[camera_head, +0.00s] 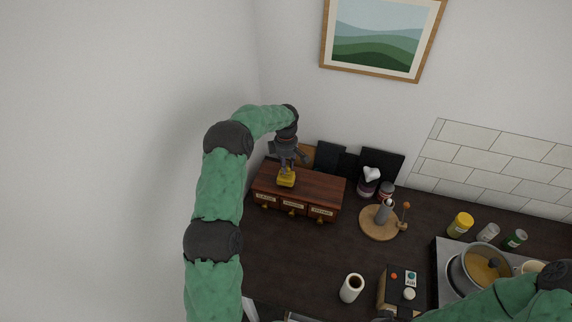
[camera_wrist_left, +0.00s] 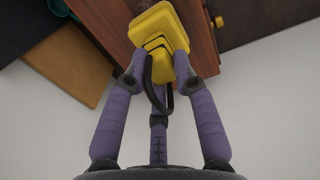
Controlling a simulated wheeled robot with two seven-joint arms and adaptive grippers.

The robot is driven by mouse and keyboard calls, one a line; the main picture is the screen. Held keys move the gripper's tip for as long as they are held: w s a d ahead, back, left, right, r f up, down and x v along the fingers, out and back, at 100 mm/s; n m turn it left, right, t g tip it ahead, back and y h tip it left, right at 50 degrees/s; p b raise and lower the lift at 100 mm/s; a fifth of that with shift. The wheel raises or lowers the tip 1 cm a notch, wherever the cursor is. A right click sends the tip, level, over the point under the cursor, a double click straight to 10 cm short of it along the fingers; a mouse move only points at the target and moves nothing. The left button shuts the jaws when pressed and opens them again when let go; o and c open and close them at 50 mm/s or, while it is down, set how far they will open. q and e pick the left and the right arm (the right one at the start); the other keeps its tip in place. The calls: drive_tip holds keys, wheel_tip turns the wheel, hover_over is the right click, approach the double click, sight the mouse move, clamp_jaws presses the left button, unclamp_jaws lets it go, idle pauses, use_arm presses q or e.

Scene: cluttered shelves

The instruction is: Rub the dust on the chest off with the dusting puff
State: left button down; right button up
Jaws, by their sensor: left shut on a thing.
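The chest (camera_head: 322,188) is a low reddish-brown wooden box with small labelled drawers on its front, standing on the dark counter near the wall. It also shows in the left wrist view (camera_wrist_left: 200,38). The dusting puff (camera_head: 286,180) is a yellow block that sits at the left part of the chest's top. In the left wrist view the puff (camera_wrist_left: 160,28) has a stepped yellow body and a dark strap. My left gripper (camera_head: 286,168) is shut on the puff from above. No dust can be made out. My right gripper is out of view; only part of my right arm shows at lower right.
Dark boards (camera_head: 330,157) lean on the wall behind the chest. Jars (camera_head: 386,190) stand right of it, near a round wooden board (camera_head: 379,224) with a grey bottle. A white cup (camera_head: 351,288), a box and a stove with a pot (camera_head: 478,268) are further right. Counter before the chest is clear.

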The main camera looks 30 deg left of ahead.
use_arm(q)
drive_tip(key=shift+f+b, duration=0.3)
drive_tip(key=shift+f, duration=0.05)
drive_tip(key=shift+d, duration=0.1)
idle(0.3)
drive_tip(key=shift+w+d+r, duration=0.1)
drive_tip(key=shift+w+d, duration=0.15)
drive_tip(key=shift+d, duration=0.7)
drive_tip(key=shift+w+d+f+b, duration=0.15)
drive_tip(key=shift+d+b, duration=0.15)
drive_tip(key=shift+d, duration=0.2)
drive_tip(key=shift+w+d+f+b, duration=0.1)
drive_tip(key=shift+d+b, duration=0.15)
drive_tip(key=shift+d, duration=0.2)
drive_tip(key=shift+s, duration=0.15)
drive_tip(key=shift+s+a, duration=0.2)
drive_tip(key=shift+a, duration=0.8)
drive_tip(key=shift+s+a, duration=0.2)
drive_tip(key=shift+a, duration=0.8)
